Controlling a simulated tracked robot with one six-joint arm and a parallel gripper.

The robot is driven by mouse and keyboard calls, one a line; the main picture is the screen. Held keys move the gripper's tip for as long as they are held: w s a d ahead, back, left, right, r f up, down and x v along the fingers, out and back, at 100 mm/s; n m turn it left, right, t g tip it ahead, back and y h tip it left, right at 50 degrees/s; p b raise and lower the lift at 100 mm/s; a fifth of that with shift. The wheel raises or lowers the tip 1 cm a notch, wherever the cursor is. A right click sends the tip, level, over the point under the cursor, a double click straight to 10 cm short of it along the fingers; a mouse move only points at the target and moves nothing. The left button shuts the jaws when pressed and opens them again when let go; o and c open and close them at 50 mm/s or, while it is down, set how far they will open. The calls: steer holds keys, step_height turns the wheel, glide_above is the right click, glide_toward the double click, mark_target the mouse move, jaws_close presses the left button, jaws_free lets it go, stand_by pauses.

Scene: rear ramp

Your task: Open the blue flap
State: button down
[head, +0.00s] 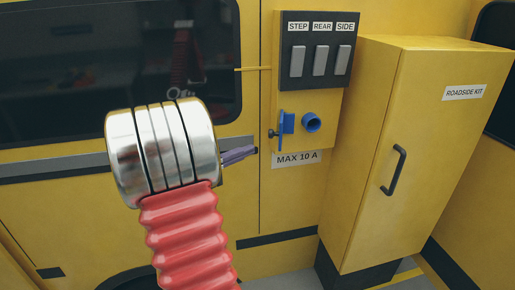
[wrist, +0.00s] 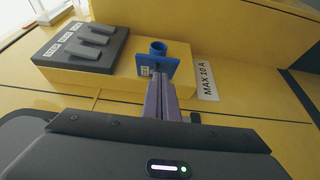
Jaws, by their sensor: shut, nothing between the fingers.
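The blue flap (head: 287,122) stands out from the yellow switch box, to the left of the round blue socket (head: 311,122), whose mouth is uncovered. In the wrist view the flap (wrist: 172,66) is a blue plate with a small label, and the socket (wrist: 158,46) shows beyond it. My gripper (head: 254,150) has purple fingers, shut and empty, left of and below the flap in the head view. In the wrist view the fingertips (wrist: 160,78) overlap the flap's near edge; I cannot tell whether they touch it.
Above the socket is a dark panel (head: 318,50) with three grey switches, and below it a "MAX 10 A" label (head: 297,158). A yellow roadside kit cabinet (head: 375,170) with a dark handle juts out on the right. A dark window (head: 60,70) is at upper left.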

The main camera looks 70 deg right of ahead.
steer(key=x, duration=0.9)
steer(key=shift+s+d, duration=0.2)
steer(key=shift+s, duration=0.1)
